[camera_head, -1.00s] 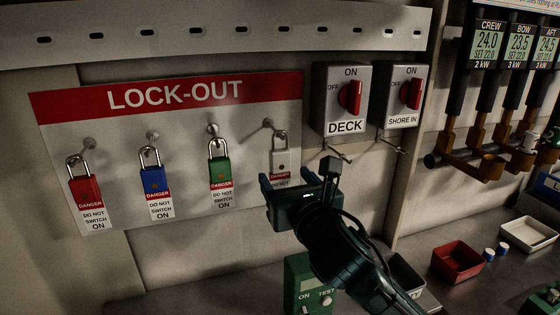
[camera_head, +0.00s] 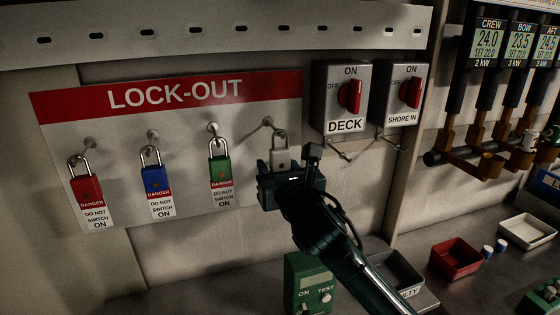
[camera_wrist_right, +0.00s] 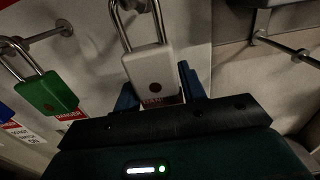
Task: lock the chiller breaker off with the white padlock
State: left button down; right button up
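The white padlock (camera_head: 280,157) hangs by its shackle from the rightmost peg of the lock-out board (camera_head: 185,125). It also shows in the right wrist view (camera_wrist_right: 149,67), with its lower end between the fingers. My right gripper (camera_head: 286,167) is open at the padlock, one finger on each side; the wrist view shows a gap at the right finger. The gripper hides the padlock's danger tag in the head view. My left gripper is not in view. No breaker labelled chiller can be read in these frames.
Blue (camera_head: 155,181), green (camera_head: 220,170) and red (camera_head: 87,188) padlocks hang to the left. The DECK switch (camera_head: 340,98) and SHORE IN switch (camera_head: 400,95) are close on the right. A green test box (camera_head: 306,280) and red tray (camera_head: 456,258) stand on the bench below.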

jog(key=c, duration=0.6)
jog(key=shift+c, duration=0.2)
jog(key=shift+r, duration=0.15)
